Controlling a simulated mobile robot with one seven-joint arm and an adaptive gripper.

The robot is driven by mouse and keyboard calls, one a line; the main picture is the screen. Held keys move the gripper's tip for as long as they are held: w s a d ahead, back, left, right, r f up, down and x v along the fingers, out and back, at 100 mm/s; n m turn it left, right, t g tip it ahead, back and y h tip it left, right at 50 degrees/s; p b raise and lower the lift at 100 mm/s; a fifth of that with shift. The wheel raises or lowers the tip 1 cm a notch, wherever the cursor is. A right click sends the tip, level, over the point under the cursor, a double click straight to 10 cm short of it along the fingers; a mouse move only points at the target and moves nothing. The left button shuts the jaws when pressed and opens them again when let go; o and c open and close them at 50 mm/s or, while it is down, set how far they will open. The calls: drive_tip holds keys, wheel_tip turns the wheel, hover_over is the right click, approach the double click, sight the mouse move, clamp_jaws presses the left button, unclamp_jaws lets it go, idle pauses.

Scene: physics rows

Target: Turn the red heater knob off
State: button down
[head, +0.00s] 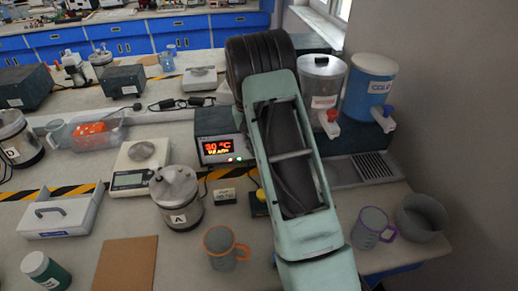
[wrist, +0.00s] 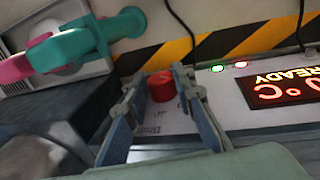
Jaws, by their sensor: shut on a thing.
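The red heater knob (wrist: 162,88) shows in the wrist view on the pale front panel of the heater unit. My gripper (wrist: 158,77) has one finger on each side of the knob and is shut on it. The heater's display (wrist: 285,88) appears upside down beside it, lit orange-red with READY and a °C reading. In the head view the display (head: 220,150) seems to read 30 °C. There my arm hides the knob and my gripper.
A silver dispenser (head: 320,82) and a blue COLD dispenser (head: 369,85) stand right of my arm. A canister marked A (head: 177,200), an orange-rimmed mug (head: 222,250) and a scale (head: 141,165) stand to the left. A purple-handled mug (head: 371,228) is at the right.

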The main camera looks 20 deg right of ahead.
drive_tip(key=shift+w+a+f+g+h+b, duration=0.1)
drive_tip(key=shift+a+g+h+b, duration=0.1)
drive_tip(key=shift+h+b, duration=0.45)
drive_tip(key=shift+a+g+h+b, duration=0.1)
drive_tip(key=shift+g+h+b, duration=0.1)
drive_tip(key=shift+h, duration=0.85)
drive_tip(key=c, duration=1.6)
unclamp_jaws()
drive_tip(key=v, duration=1.2)
drive_tip(key=shift+a, duration=0.2)
